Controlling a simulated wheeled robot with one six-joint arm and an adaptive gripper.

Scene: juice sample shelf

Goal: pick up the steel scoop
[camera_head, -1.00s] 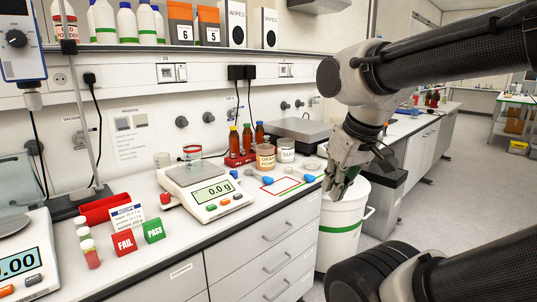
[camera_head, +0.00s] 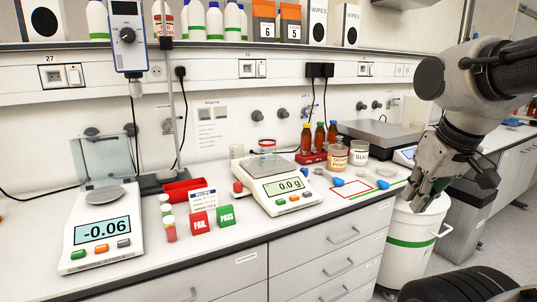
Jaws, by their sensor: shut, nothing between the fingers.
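I cannot make out the steel scoop for certain. Two small blue items, one left (camera_head: 338,182) and one right (camera_head: 382,184), lie by a red-outlined area (camera_head: 360,194) on the counter; they are too small to identify. My gripper (camera_head: 416,204) is at the right, pointing down by the counter's front edge and in front of a white bin. Its fingers are shut and hold nothing. It hides part of the counter's right end and of the bin.
The counter holds a balance (camera_head: 284,188), another scale (camera_head: 102,232), red FAIL (camera_head: 200,223) and green PASS (camera_head: 226,215) blocks, brown bottles (camera_head: 319,137) and labelled jars (camera_head: 337,155). The white bin (camera_head: 408,245) stands beside the drawers. A shelf (camera_head: 200,46) runs above.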

